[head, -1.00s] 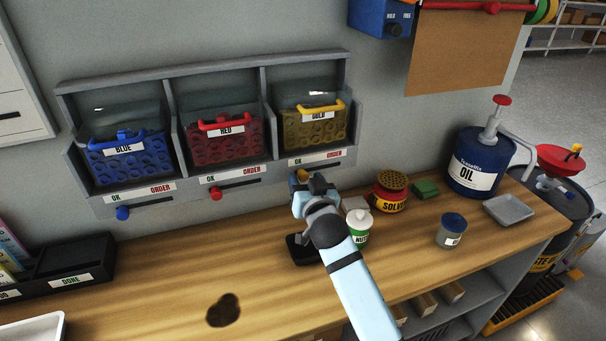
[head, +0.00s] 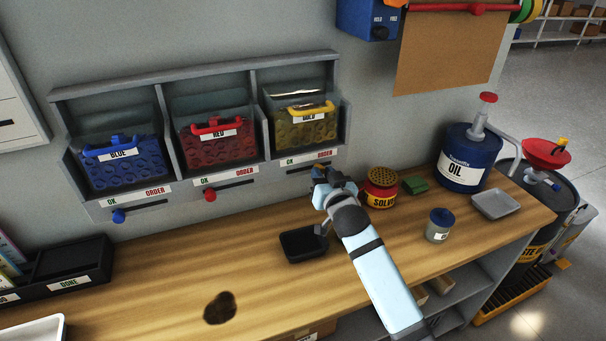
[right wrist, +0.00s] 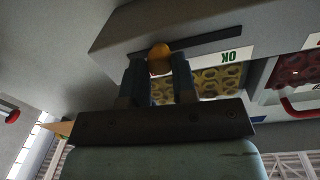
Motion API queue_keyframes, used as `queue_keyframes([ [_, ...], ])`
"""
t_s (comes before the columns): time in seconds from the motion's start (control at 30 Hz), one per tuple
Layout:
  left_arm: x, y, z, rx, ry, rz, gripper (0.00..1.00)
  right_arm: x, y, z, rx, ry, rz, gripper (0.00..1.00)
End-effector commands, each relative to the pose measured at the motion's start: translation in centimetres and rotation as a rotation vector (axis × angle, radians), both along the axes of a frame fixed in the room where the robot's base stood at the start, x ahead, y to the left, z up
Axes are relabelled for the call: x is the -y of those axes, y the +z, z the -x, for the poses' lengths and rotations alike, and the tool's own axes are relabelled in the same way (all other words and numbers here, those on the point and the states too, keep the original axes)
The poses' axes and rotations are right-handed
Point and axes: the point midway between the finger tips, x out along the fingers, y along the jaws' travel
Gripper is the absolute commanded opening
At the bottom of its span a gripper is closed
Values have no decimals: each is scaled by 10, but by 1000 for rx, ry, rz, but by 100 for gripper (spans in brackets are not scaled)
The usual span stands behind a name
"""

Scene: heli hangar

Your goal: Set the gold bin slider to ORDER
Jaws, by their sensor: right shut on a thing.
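The gold bin (head: 302,128) sits in the right compartment of the grey wall rack. Below it is a label with OK (head: 290,161) at the left and ORDER (head: 324,154) at the right, with a dark slot under it. My right gripper (head: 320,173) is at the right, ORDER end of this slot. In the right wrist view, its fingers (right wrist: 159,72) are shut on the round gold slider knob (right wrist: 159,57), away from the OK label. In the head view the knob is mostly hidden by the gripper. My left gripper is not in view.
The blue bin's knob (head: 118,216) and red bin's knob (head: 210,195) are at the left. On the bench below stand a black tray (head: 303,244), a solvent tin (head: 380,188), a small jar (head: 440,225) and an oil can (head: 466,157). The bench's front middle is mostly clear.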

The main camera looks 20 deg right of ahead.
Motion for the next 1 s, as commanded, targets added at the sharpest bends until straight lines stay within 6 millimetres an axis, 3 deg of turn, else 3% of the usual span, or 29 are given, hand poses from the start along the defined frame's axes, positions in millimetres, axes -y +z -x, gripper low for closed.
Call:
queue_keyframes([
  [0.1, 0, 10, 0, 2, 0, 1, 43, 22, 2, -1, -2, -2, 1, 0],
  [0.2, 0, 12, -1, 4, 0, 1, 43, 29, 1, -1, -1, -1, 0, 0],
  [0.5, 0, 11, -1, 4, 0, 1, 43, 31, 1, -2, 2, -3, 0, 0],
  [0.53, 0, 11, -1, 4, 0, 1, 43, 31, 1, -2, 2, -3, 0, 33],
  [0.6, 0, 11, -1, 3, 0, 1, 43, 31, 1, -2, 2, -3, 0, 49],
  [0.63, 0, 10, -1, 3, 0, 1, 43, 31, 1, -2, 2, -3, 0, 52],
  [1.0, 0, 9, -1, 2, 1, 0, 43, 29, 0, 6, 1, -1, -2, 52],
])
